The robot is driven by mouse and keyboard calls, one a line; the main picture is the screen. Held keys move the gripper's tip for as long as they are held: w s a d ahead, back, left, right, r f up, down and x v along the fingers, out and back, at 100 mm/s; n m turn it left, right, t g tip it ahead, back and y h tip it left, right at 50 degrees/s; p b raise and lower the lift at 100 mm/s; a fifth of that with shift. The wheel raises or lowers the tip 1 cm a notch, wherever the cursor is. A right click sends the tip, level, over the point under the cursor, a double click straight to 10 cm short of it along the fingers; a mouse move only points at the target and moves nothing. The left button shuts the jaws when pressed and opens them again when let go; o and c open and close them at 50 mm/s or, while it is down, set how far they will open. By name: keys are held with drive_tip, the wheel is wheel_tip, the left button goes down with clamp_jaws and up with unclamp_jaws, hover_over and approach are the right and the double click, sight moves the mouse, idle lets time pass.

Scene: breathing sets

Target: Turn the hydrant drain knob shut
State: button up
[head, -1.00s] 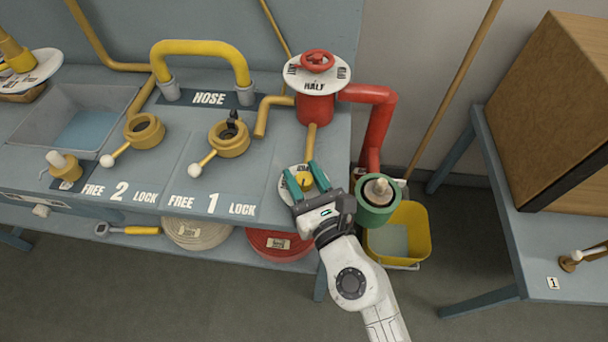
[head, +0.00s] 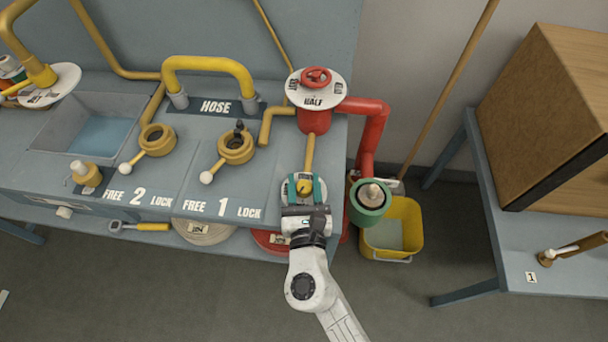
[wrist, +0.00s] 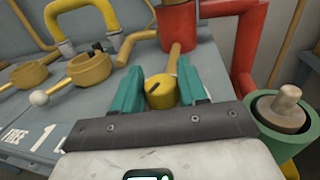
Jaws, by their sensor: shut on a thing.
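The hydrant drain knob is a small yellow round knob (head: 304,187) with a dark pointer mark, on a white labelled dial at the bench's front right. In the wrist view the knob (wrist: 161,91) sits between the green fingers, its mark slanting up to the right. My gripper (head: 304,188) reaches in from the front and is shut on the knob, one finger on each side. The dial's lettering is mostly hidden by the fingers. The red hydrant (head: 314,118) stands behind, with a red handwheel (head: 316,77) over a white dial with HALF at its front.
A red pipe (head: 372,135) runs right and down to a green-rimmed outlet (head: 370,204), close to my gripper's right. A yellow bucket (head: 408,225) stands on the floor there. Two yellow hose couplings (head: 235,148) (head: 157,139) with white-knobbed levers lie to the left.

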drive_tip(key=m+h, duration=0.1)
drive_tip(key=h, duration=0.1)
drive_tip(key=m+h+p, duration=0.1)
drive_tip(key=h, duration=0.1)
drive_tip(key=shift+a+r+m, duration=0.1)
drive_tip(key=shift+a+m, duration=0.05)
drive_tip(key=shift+m, duration=0.25)
drive_tip(key=m+h, duration=0.1)
drive_tip(key=h, duration=0.2)
drive_tip(key=m+g+h, duration=0.1)
drive_tip(key=m+h, duration=0.1)
drive_tip(key=h, duration=0.1)
drive_tip(key=shift+f+m+b, duration=0.2)
drive_tip(key=shift+m+b, duration=0.1)
drive_tip(key=shift+b, duration=0.05)
drive_tip(key=m+g+h+b, duration=0.3)
drive_tip(key=m+g+h, duration=0.1)
drive_tip(key=h, duration=0.1)
drive_tip(key=shift+m+g+h+b, duration=1.25)
drive_tip(key=shift+m+g+h, duration=0.05)
drive_tip(key=shift+g, duration=0.2)
drive_tip(key=shift+r+g, duration=0.15)
drive_tip(key=shift+g, duration=0.15)
drive_tip(key=o, duration=0.9)
drive_tip(key=shift+o, duration=0.2)
